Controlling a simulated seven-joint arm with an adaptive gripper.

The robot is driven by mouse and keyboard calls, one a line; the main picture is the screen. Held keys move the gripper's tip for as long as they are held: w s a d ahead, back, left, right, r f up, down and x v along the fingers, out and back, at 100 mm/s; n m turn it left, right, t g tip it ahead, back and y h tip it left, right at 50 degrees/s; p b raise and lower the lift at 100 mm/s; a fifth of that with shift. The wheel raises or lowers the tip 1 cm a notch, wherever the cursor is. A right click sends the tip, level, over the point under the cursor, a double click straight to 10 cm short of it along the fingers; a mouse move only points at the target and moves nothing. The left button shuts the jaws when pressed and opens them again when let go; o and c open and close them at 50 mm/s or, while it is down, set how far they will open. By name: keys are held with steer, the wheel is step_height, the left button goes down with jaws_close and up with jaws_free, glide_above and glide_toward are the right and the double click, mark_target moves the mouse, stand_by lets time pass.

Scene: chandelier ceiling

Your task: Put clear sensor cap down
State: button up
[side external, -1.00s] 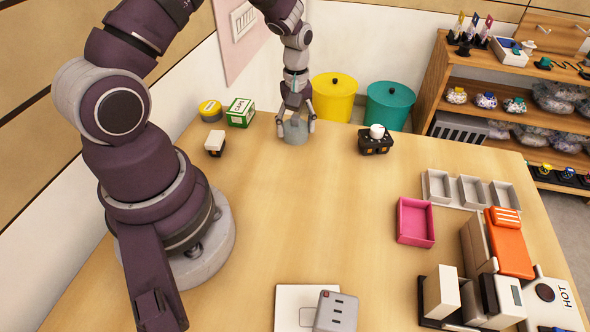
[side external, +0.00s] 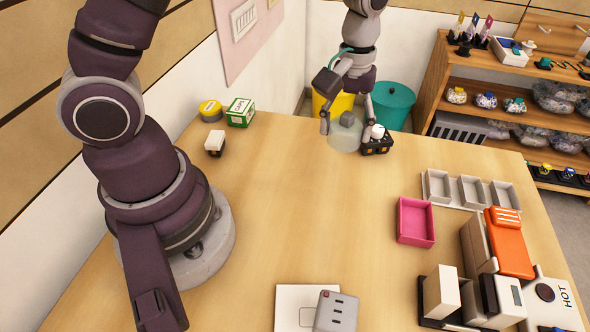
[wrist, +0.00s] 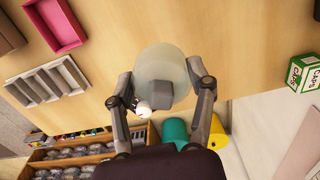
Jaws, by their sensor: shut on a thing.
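The clear sensor cap (side external: 342,138) is a translucent dome with a grey block-like knob on top. It is at the far side of the table, and also shows in the wrist view (wrist: 163,58). My gripper (side external: 347,120) is shut on it, a finger on either side; both fingers also show in the wrist view (wrist: 167,86). The black sensor base (side external: 378,147) with a white round top is just right of the cap, close to my right finger. I cannot tell whether the cap clears the table.
A green-and-white caps box (side external: 240,112), a yellow round tin (side external: 210,110) and a small white-and-black block (side external: 215,143) stand at the back left. A pink tray (side external: 416,222) and grey trays (side external: 438,187) lie at right. The table's middle is clear.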

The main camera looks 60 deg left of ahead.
mark_target(352, 224)
steer(key=s+d+m, duration=0.3)
steer(key=d+m, duration=0.1)
steer(key=d, duration=0.4)
steer(key=f, duration=0.8)
steer(key=shift+s+d+f, duration=0.25)
steer(key=shift+d+f, duration=0.1)
steer(key=shift+f, duration=0.05)
steer(key=o, duration=0.9)
steer(key=shift+f, duration=0.1)
steer(key=shift+o, duration=0.2)
